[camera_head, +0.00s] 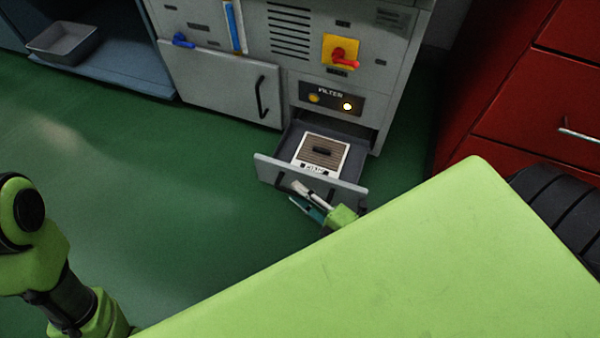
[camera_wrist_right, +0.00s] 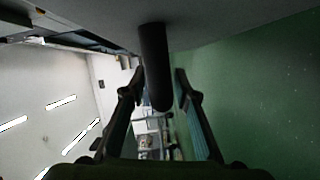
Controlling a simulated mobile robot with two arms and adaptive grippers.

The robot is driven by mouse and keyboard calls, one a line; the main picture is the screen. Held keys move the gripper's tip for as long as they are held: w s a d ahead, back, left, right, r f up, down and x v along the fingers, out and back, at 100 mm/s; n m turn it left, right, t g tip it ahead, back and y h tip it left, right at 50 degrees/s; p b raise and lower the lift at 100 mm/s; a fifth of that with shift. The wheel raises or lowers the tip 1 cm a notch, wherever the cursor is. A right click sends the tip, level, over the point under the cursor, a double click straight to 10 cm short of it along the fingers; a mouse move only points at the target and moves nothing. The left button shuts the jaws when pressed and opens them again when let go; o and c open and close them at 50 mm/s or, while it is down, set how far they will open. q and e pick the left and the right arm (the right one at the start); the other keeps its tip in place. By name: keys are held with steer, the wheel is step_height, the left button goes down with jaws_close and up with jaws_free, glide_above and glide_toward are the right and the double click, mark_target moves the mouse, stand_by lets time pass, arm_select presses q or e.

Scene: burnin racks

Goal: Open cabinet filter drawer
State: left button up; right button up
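The filter drawer (camera_head: 312,181) of the grey cabinet (camera_head: 216,65) stands pulled out below the "FILTER" panel (camera_head: 331,98). A filter with a brown grille and white frame (camera_head: 321,152) lies in it. My right gripper (camera_head: 303,197) is at the outer side of the drawer front. In the right wrist view, the dark drawer handle (camera_wrist_right: 155,65) runs between the two fingers of my right gripper (camera_wrist_right: 159,82).
A yellow plate with a red rotary switch (camera_head: 341,54) is above the panel. A closed door with a black handle (camera_head: 261,97) is left of the drawer. Red drawers (camera_head: 540,95) stand at right. A grey bin (camera_head: 63,42) sits at upper left. Green floor is clear in front.

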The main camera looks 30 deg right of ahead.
steer(key=shift+s, duration=0.1)
steer(key=v, duration=1.1)
steer(key=shift+s+d, duration=0.2)
steer(key=shift+s, duration=0.2)
